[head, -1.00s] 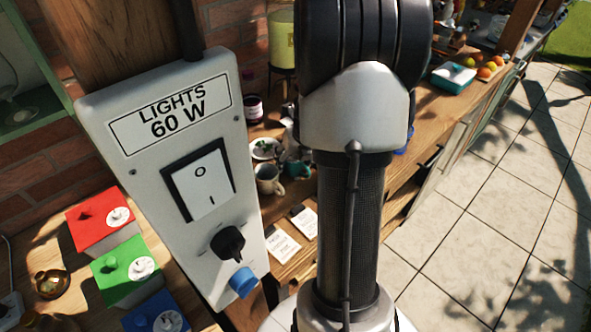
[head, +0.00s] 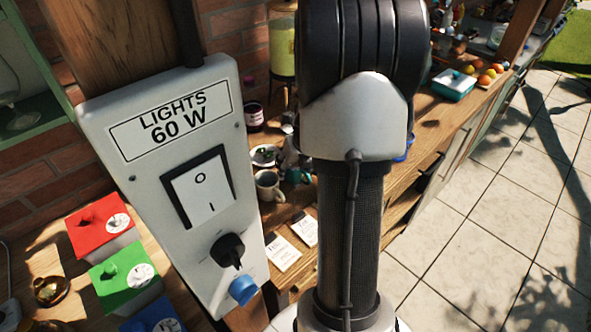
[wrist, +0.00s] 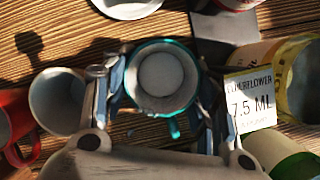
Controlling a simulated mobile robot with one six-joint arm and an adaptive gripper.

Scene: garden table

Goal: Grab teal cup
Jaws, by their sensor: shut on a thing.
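The teal cup (wrist: 163,104) stands in the middle of the wrist view, seen from above into its pale grey inside. My gripper (wrist: 159,80) has one finger on each side of the cup and is shut on it. The cup's handle points toward the lower right of the wrist view. In the head view the teal cup (head: 297,174) is partly hidden behind my arm, on the wooden counter beside a pale mug (head: 267,186). My gripper is hard to make out there.
In the wrist view a pale cup (wrist: 57,100) is close on the left, with a red mug (wrist: 14,128) beyond it. A white plate (wrist: 128,8) is at the top. A lights switch panel (head: 150,180) fills the head view's left.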

